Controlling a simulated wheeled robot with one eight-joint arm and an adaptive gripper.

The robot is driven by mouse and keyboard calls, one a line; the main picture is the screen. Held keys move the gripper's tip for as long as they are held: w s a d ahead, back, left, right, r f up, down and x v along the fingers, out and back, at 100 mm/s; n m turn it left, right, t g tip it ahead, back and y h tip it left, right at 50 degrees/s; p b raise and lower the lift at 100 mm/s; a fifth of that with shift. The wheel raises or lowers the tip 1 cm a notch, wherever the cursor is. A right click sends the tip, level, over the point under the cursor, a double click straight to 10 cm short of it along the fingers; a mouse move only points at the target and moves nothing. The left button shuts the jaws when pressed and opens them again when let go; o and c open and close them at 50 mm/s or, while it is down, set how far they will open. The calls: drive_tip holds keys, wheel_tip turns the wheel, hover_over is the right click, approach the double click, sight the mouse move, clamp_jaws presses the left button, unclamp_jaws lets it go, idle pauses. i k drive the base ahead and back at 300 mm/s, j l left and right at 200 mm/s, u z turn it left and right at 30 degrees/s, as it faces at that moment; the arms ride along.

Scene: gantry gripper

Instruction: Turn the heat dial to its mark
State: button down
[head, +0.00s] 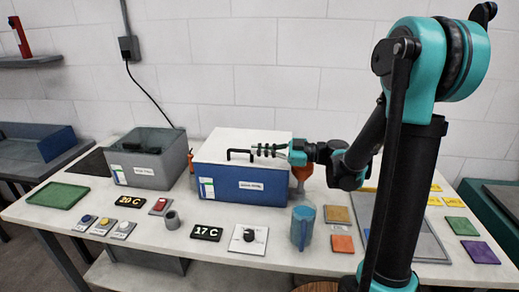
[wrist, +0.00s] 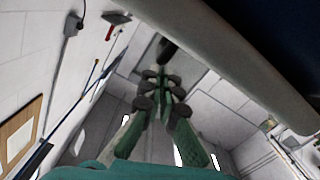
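The heat dial is probably the black knob (head: 249,235) on a white plate (head: 237,246) at the front middle of the table; its mark is too small to make out. A black display (head: 206,233) reading 17 C lies just left of it. My gripper (head: 257,151) points left, level with the handle of the blue box, well above and behind the knob and apart from it. In the wrist view my gripper's fingers (wrist: 162,82) run close together towards their tips. I see nothing clearly held, and any gap is unclear. The knob does not show in the wrist view.
The blue box (head: 250,184) with white lid stands behind the knob, a grey bin (head: 148,160) left of it. A grey ring (head: 172,220), buttons and another display (head: 130,201) lie left.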

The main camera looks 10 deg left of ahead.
sight(249, 235)
drive_tip(key=l, duration=0.45)
drive_tip(key=k, duration=1.05)
